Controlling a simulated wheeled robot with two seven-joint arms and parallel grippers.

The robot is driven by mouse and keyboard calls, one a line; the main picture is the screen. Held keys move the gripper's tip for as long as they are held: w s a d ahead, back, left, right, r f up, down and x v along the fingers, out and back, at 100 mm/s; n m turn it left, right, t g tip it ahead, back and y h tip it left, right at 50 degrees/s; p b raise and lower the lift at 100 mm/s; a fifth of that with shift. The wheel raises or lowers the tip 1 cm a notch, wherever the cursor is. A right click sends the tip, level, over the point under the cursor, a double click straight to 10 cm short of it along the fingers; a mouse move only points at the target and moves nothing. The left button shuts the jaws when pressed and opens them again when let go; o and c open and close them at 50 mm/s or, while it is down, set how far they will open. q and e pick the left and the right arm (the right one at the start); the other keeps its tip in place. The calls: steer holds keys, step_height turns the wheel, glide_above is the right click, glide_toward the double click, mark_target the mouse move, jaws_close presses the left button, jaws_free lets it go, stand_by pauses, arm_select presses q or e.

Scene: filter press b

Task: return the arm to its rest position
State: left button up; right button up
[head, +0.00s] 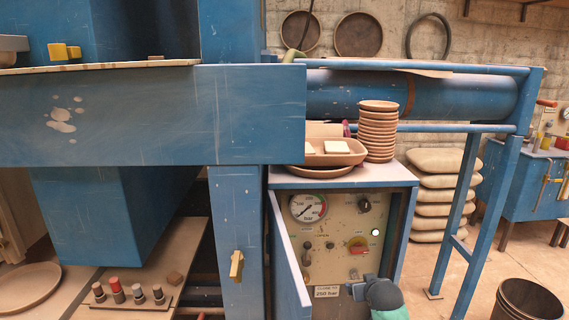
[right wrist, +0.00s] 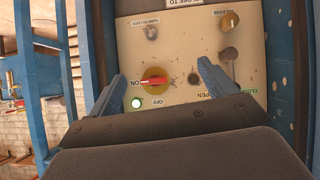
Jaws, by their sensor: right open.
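My right gripper (head: 362,284) is in front of the lower part of the control panel (head: 330,262), below the red and yellow rotary switch (head: 357,245). In the right wrist view the gripper (right wrist: 161,75) is open and empty. Its two fingers point at the panel, with the switch (right wrist: 155,83) showing between them. The switch's red handle lies sideways toward the ON mark. The lamp (right wrist: 137,104) beside it glows whitish green. I cannot tell how far the fingertips are from the panel. My left gripper is not in view.
The cabinet's open blue door (head: 287,262) stands left of the panel. Above are a tray (head: 345,158) and stacked brown dishes (head: 377,135). A blue frame leg (head: 470,225) and a dark bin (head: 528,300) stand right. Some floor between them is clear.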

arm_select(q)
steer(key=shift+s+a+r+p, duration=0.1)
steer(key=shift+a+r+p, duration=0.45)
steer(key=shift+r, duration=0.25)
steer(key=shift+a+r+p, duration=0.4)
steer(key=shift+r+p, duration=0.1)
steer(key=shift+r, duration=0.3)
arm_select(e)
steer(key=s+a+f+g, duration=0.3)
steer(key=s+f, duration=0.1)
steer(key=s, duration=1.2)
steer(key=s+a+f+g+y, duration=0.1)
steer(key=s+a+f+g, duration=0.2)
steer(key=s, duration=1.4)
steer(key=s+a+f+n+g, duration=0.1)
steer(key=s+a+f+g, duration=0.2)
steer(key=s, duration=1.3)
steer(key=shift+s+a+f+y, duration=0.2)
steer(key=shift+a+f+y, duration=0.2)
steer(key=shift+a+f, duration=0.85)
steer(key=shift+d+f, duration=0.1)
